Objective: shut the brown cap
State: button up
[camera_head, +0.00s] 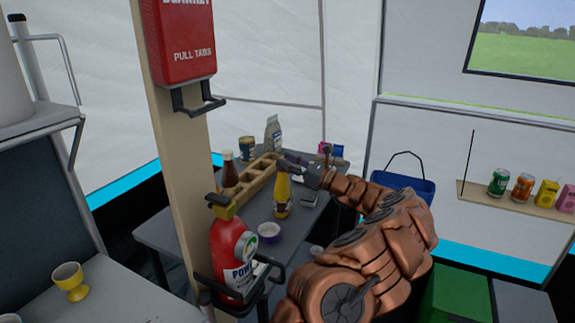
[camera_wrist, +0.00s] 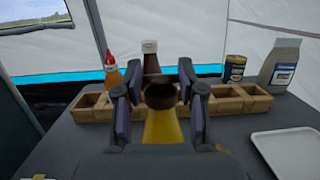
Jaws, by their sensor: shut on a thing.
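A yellow bottle (camera_head: 283,197) stands upright on the dark table in the head view. My gripper (camera_head: 287,166) is at its top, reaching in from the right. In the wrist view my gripper (camera_wrist: 160,104) has one finger on each side of the brown cap (camera_wrist: 159,91) and is shut on it. The yellow bottle body (camera_wrist: 161,129) shows below the cap. Whether the cap is fully closed cannot be told, and the fingers hide its top in the head view.
A wooden divided rack (camera_head: 250,181) is behind the bottle, with a brown sauce bottle (camera_wrist: 150,62), a red bottle (camera_wrist: 112,72), a can (camera_wrist: 234,70) and a carton (camera_wrist: 279,65) nearby. A white tray (camera_wrist: 290,152) lies right in the wrist view. A purple-white bowl (camera_head: 269,233) is close to the bottle.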

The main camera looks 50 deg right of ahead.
jog(key=o, duration=1.1)
jog(key=shift+o, duration=0.2)
jog(key=v, duration=1.2)
